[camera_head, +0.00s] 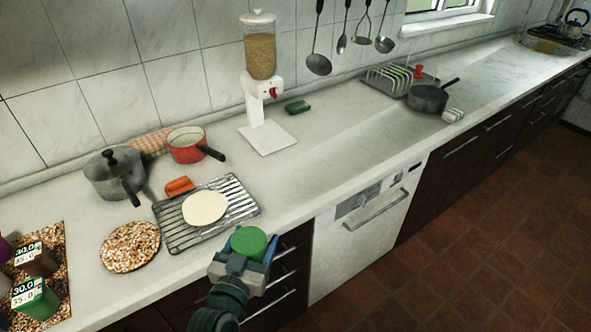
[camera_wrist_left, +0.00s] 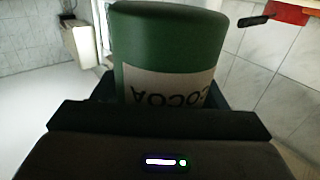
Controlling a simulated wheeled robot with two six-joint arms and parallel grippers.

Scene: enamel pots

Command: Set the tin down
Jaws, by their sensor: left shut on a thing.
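The tin is a green cylinder with a pale label reading COCOA. In the head view only its green top (camera_head: 249,241) shows clearly, at the counter's front edge. My left gripper (camera_head: 245,262) is shut on the tin, in front of the wire rack. In the left wrist view the tin (camera_wrist_left: 165,45) fills the space between the fingers, and its label lettering appears upside down. The head view does not clearly show how high the tin is over the counter. My right gripper is not in view.
A wire rack (camera_head: 172,238) holds a cream disc (camera_head: 205,208). A round speckled mat (camera_head: 130,246) lies left of it. Another speckled mat (camera_head: 57,297) carries labelled containers (camera_head: 36,300). A grey pot (camera_head: 113,172), red pan (camera_head: 187,146) and dispenser (camera_head: 261,60) stand behind.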

